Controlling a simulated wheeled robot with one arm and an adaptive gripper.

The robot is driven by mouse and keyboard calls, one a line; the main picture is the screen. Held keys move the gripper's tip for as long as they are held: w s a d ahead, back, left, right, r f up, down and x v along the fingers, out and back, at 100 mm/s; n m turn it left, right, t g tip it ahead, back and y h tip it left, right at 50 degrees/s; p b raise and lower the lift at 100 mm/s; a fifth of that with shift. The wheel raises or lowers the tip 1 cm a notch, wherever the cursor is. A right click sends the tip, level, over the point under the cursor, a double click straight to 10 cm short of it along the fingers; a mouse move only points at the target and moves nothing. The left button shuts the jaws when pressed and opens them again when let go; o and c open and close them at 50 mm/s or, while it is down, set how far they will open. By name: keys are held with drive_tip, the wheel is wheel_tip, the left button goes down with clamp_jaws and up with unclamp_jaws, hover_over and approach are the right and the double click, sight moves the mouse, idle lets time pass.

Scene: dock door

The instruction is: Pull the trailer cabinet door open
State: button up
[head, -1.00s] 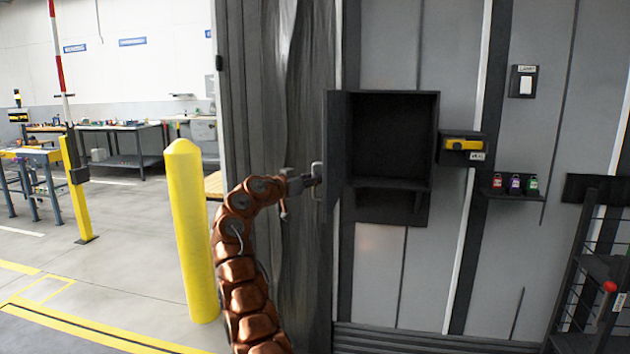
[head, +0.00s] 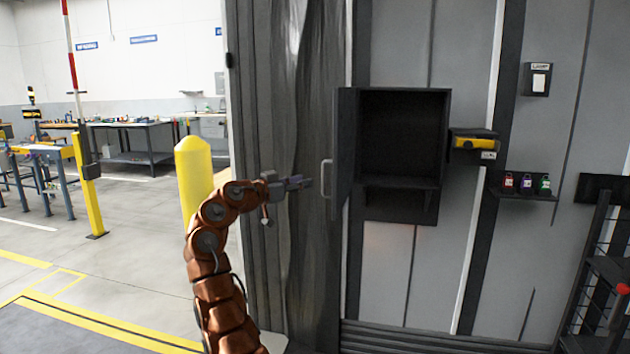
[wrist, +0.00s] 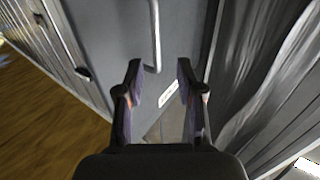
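The trailer cabinet (head: 403,135) is a dark box on the grey wall in the head view, with its interior showing. Its door (head: 345,150) stands swung out on the left side, seen nearly edge-on. The door's light grey handle (head: 326,180) faces left; it also shows in the wrist view (wrist: 155,35). My gripper (head: 308,183) is just left of the handle and apart from it.
A yellow bollard (head: 194,180) stands behind my arm. A shelf with small coloured padlocks (head: 525,184) and a yellow device on a bracket (head: 475,143) are right of the cabinet. A dark rack (head: 600,280) stands at the lower right. Floor at left is open.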

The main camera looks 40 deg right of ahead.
drive_tip(key=shift+s+a, duration=0.1)
drive_tip(key=shift+a, duration=1.65)
drive_tip(key=w+a+n+t+y, duration=0.2)
drive_tip(key=w+n+t+y, duration=0.15)
drive_tip(key=w+n, duration=0.35)
drive_tip(key=s+a+f+n+y, duration=0.4)
drive_tip(key=a+n+y, duration=0.1)
drive_tip(key=a, duration=0.2)
drive_tip(key=s+a+f+n+g+y, duration=0.25)
drive_tip(key=s+a+f, duration=0.5)
drive_tip(key=s, duration=1.05)
drive_tip(key=s+a+f+n+g+y, duration=0.15)
drive_tip(key=s+a+f+y, duration=0.45)
drive_tip(key=s, duration=1.3)
drive_tip(key=s+a+f+n+g+y, duration=0.1)
drive_tip(key=s+a+f+g, duration=0.2)
drive_tip(key=s+a+f, duration=1.05)
drive_tip(key=s+d+r+p, duration=0.1)
drive_tip(key=s+r+p, duration=0.1)
drive_tip(key=r+p, duration=0.4)
drive_tip(key=s+d+r+p, duration=0.1)
drive_tip(key=r+p, duration=0.6)
drive_tip(key=r, duration=0.7)
drive_tip(key=shift+s+d+r+t+p, duration=0.2)
drive_tip(key=shift+s+d+t+p, duration=0.15)
drive_tip(key=shift+d, duration=0.25)
